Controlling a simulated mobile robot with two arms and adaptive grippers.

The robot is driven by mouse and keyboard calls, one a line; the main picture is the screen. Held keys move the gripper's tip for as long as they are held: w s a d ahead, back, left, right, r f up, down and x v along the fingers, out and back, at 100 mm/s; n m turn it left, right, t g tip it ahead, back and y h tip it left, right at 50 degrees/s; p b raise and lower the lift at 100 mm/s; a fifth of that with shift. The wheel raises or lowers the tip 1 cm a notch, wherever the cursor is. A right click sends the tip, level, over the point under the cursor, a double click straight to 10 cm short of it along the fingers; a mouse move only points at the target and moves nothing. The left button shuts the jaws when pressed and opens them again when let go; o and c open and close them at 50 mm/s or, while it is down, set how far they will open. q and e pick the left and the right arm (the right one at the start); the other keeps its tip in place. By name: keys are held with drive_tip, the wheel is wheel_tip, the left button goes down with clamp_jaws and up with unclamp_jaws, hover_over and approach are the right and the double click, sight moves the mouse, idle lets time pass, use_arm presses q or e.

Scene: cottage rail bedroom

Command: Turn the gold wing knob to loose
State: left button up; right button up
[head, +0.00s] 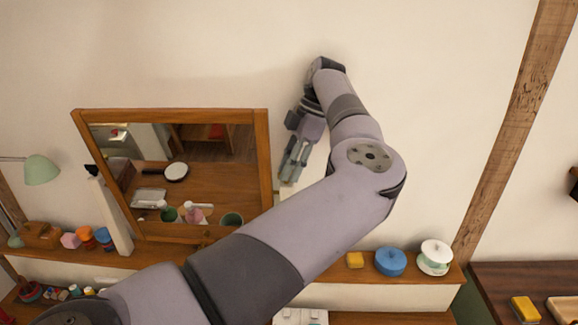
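A wood-framed mirror (262,160) stands on the shelf against the wall. My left arm reaches across the picture and bends back at the wall. My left gripper (291,170) points down just right of the mirror's right side post. Its fingers look close together, but I cannot tell whether they are open or shut, or whether they touch anything. I cannot make out the gold wing knob; the gripper and forearm cover part of the mirror's right side. My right gripper is out of view.
The shelf holds a yellow block (355,260), a blue lidded pot (390,262) and a white-and-green lidded dish (435,257) at right. A green lamp (41,169) and small coloured items stand at left. The wall right of my arm is clear up to a timber post (512,125).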

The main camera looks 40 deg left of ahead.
use_arm(q)
drive_tip(key=shift+r, duration=0.1)
wheel_tip(320, 180, up, 10)
idle(0.4)
wheel_tip(320, 180, up, 7)
drive_tip(key=t+h+b, duration=0.2)
drive_tip(key=t, duration=0.2)
drive_tip(key=f, duration=0.5)
drive_tip(key=f+p, duration=0.1)
drive_tip(key=f, duration=0.5)
drive_tip(key=w+f, duration=0.1)
drive_tip(key=f, duration=0.5)
drive_tip(key=shift+d+f+p, duration=0.15)
drive_tip(key=shift+d+p, duration=0.05)
drive_tip(key=shift+p, duration=0.1)
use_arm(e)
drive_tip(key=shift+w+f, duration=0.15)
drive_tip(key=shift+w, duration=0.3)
use_arm(q)
drive_tip(key=shift+c, duration=0.3)
clamp_jaws()
